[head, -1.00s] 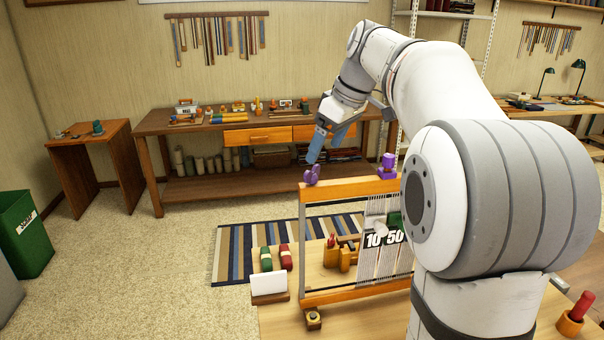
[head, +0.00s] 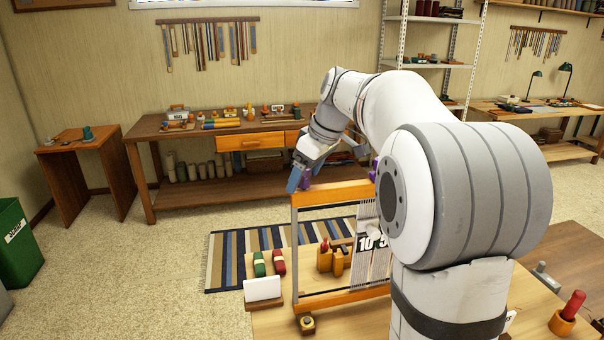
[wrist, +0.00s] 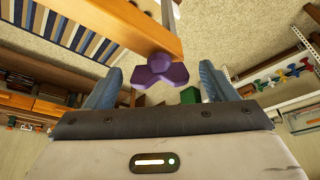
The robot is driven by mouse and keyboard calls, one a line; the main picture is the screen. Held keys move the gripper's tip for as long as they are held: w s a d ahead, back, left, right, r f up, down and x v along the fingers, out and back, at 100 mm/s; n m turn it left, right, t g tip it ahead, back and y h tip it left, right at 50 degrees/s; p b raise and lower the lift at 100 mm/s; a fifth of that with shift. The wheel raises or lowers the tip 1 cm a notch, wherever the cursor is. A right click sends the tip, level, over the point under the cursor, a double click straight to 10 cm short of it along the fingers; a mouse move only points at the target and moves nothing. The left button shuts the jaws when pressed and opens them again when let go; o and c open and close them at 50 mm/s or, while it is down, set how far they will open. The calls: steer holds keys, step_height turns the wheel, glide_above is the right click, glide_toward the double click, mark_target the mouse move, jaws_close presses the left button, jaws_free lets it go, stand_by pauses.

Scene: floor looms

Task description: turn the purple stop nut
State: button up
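The purple stop nut (wrist: 158,72), a lobed knob, sits at the left end of the loom's wooden top bar (wrist: 130,22). In the wrist view it lies between the two blue fingers of my gripper (wrist: 160,86), with a gap on each side. My gripper is open and tilted. In the head view, the fingers (head: 298,180) are down at the bar's left corner and partly hide the nut (head: 306,176). A second purple piece (head: 374,166) at the bar's right is mostly hidden by my arm.
The loom frame (head: 296,240) stands on a wooden table, with red and green bobbins (head: 259,264) and a white card (head: 262,289) beside it. A striped rug (head: 225,262) and a workbench (head: 150,195) lie behind. My arm covers the loom's right side.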

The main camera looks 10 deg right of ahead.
steer(key=c, duration=0.9)
steer(key=shift+w+a, duration=0.1)
steer(key=shift+a, duration=0.05)
